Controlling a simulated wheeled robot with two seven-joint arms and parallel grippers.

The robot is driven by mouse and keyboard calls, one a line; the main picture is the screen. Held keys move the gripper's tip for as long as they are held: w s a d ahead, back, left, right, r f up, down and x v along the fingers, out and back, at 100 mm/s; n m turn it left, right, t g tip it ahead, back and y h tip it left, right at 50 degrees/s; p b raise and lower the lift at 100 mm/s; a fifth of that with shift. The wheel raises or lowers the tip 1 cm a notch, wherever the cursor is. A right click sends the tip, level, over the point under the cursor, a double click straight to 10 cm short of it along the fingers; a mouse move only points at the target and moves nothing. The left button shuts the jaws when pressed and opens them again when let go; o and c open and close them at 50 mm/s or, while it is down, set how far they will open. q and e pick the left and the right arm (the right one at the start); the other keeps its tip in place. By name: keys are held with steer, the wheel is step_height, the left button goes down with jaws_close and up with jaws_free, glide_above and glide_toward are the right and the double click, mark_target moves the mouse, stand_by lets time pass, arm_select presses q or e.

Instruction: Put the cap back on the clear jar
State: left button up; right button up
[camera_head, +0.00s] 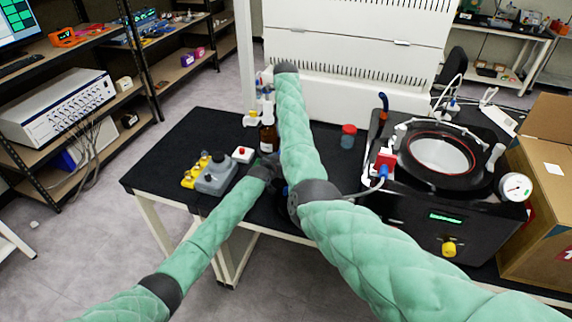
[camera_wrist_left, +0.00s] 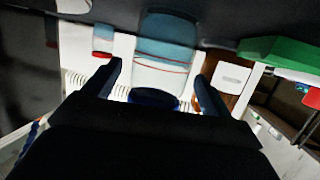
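A clear, blue-tinted jar (camera_wrist_left: 165,52) with a thin red line across it shows in the left wrist view, which looks upside down. A dark blue round piece (camera_wrist_left: 152,98), which looks like a cap, is at the jar's end nearer my palm. I cannot tell whether it is seated on the jar. My left gripper (camera_wrist_left: 160,78) has its fingers apart, one on each side of the jar, with narrow gaps visible. In the head view my right arm hides most of the left gripper and the jar.
A small red-capped jar (camera_head: 348,137) stands right of my right arm. A brown bottle (camera_head: 268,138) and a grey device (camera_head: 216,175) stand to the left. The black freeze dryer (camera_head: 440,205) fills the right side. The black table's back left (camera_head: 195,135) is clear.

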arm_select(q)
steer(key=b+v, duration=0.2)
steer(key=v, duration=0.4)
steer(key=shift+f, duration=0.1)
steer(key=shift+b+v, duration=0.3)
steer(key=shift+v, duration=0.6)
